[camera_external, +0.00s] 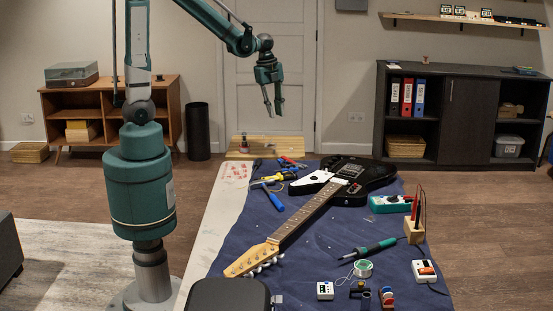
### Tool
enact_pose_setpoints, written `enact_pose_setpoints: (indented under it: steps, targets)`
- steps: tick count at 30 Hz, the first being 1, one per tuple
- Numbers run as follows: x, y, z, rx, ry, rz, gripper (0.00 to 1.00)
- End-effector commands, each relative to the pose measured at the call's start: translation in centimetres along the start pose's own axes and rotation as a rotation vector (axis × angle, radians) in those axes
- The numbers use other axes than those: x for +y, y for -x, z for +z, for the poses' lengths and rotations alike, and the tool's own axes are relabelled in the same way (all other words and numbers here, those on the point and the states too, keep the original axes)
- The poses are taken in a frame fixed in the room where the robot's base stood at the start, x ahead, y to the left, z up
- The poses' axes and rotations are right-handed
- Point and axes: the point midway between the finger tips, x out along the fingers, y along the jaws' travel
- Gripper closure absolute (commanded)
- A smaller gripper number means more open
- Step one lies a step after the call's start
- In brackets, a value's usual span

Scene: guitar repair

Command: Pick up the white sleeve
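I cannot make out for certain which thing is the white sleeve. A flat white piece (309,184) with a dark mark lies at the left side of the black guitar body (378,172); whether it is a sleeve or part of the guitar is unclear. A whitish printed sheet (236,172) with red marks lies at the table's far left. My gripper (275,113) hangs in the air above the far end of the table, fingers pointing down and apart. It is open and empty, well clear of everything on the table.
The guitar neck (308,213) runs diagonally across the blue cloth (335,235). Left of it lie a blue-handled hammer (273,199) and screwdrivers (280,177). A soldering iron (370,248), solder spool (363,268), small white boxes (325,290) and a dark case (228,296) are nearer.

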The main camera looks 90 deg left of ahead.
Motion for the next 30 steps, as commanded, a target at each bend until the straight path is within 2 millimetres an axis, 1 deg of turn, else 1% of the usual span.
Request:
enact_pose_setpoints:
  steps: [1,9,21,27,30]
  targets:
    - [-0.5,-0.8,0.8,-0.001,-0.021,0.010,0.84]
    - [-2.1,-4.5,4.4,0.008,-0.169,0.071,0.84]
    - [-3.4,-10.5,9.9,0.051,-0.385,0.152,0.84]
    - [-3.6,-12.5,11.8,0.072,-0.457,0.176,0.84]
    - [-3.5,-12.9,12.2,0.078,-0.474,0.182,0.84]
